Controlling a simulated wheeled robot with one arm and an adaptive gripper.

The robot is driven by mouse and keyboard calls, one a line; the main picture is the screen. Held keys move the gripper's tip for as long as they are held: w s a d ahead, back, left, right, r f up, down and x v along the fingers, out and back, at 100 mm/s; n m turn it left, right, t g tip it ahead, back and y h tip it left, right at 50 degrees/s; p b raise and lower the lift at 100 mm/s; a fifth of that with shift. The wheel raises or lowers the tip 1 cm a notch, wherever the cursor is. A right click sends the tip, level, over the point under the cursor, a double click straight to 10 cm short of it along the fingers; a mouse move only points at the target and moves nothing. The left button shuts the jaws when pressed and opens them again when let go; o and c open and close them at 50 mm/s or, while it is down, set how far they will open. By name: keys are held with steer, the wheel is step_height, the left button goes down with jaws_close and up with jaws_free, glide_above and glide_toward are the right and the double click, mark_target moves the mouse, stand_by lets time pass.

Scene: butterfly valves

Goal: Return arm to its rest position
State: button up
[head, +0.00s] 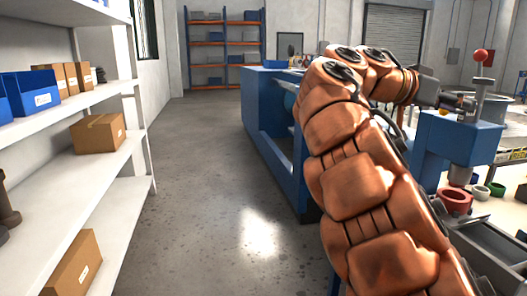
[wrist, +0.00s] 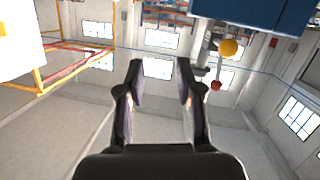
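My copper-coloured arm rises from the bottom right of the head view, bends at the top and reaches right. My gripper (head: 462,104) is at its end, in front of the blue machine with a red ball knob (head: 481,55). In the wrist view my gripper (wrist: 160,70) has its two dark fingers spread apart, with nothing between them. No butterfly valve can be made out in either view.
White shelves (head: 110,160) with cardboard boxes (head: 98,133) and blue bins (head: 30,91) line the left. Grey floor (head: 190,190) is clear between them and a blue workbench (head: 262,130). An orange-and-blue rack (head: 225,50) stands behind. The wrist view shows a yellow ball (wrist: 229,47).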

steer(key=s+f+n+g+y+p, duration=0.1)
steer(key=s+f+n+y+p, duration=0.3)
steer(key=s, duration=0.3)
steer(key=s+f+n+y+p, duration=0.2)
steer(key=s+y+p, duration=0.1)
steer(key=s+p, duration=0.4)
steer(key=s+a+f+n+g+y+p, duration=0.1)
steer(key=s+a+f+n+y+p, duration=0.3)
steer(key=s+a, duration=0.5)
steer(key=s+a+f+n+g+y+p, duration=0.1)
steer(key=s+a+f+n+y+p, duration=0.3)
steer(key=s+a+f+p, duration=0.3)
steer(key=s+a+f+n, duration=0.1)
steer(key=s+a, duration=0.2)
steer(key=a, duration=0.1)
steer(key=shift+s+a, duration=0.2)
steer(key=shift+s, duration=0.1)
steer(key=shift+d, duration=0.1)
